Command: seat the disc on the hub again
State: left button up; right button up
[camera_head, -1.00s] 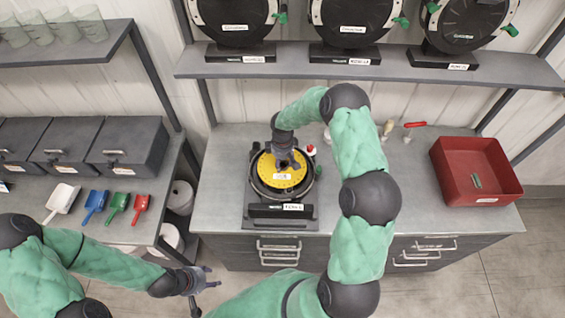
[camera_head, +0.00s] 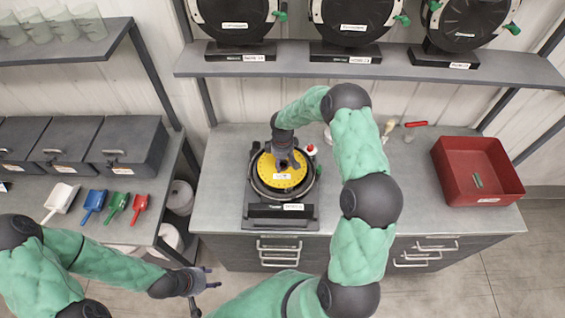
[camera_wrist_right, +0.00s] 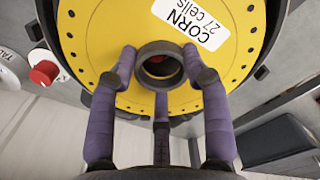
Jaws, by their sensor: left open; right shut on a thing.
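The yellow disc (camera_head: 268,180), labelled "CORN 27 cells" in the right wrist view (camera_wrist_right: 110,60), lies over the round black meter housing (camera_head: 256,187) on the bench. My right gripper (camera_head: 286,163) reaches down from above, its purple fingers (camera_wrist_right: 160,75) closed around the dark collar (camera_wrist_right: 142,66) at the disc's middle. Something dark with a reddish spot shows through the collar's hole; I cannot tell whether the disc rests fully on the hub. The hub itself is mostly hidden. My left gripper (camera_head: 208,281) is open and empty, low in front of the bench.
A red-topped knob (camera_head: 311,149) stands at the housing's right. A red bin (camera_head: 452,180) with small green-grey pieces stands at the right. A brush and a red-handled tool (camera_head: 415,124) lie behind. Coloured scoops (camera_head: 94,203) lie left. Spare meters (camera_head: 350,20) stand on the shelf above.

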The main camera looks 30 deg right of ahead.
aim_at(282, 167)
dwell(0.9)
jog(key=shift+f+b, duration=1.9)
jog(key=shift+b, duration=0.55)
dwell(1.6)
jog(key=shift+f+b, duration=0.55)
jog(key=shift+b, duration=0.4)
dwell(1.4)
dwell(0.5)
jog(key=o, duration=1.2)
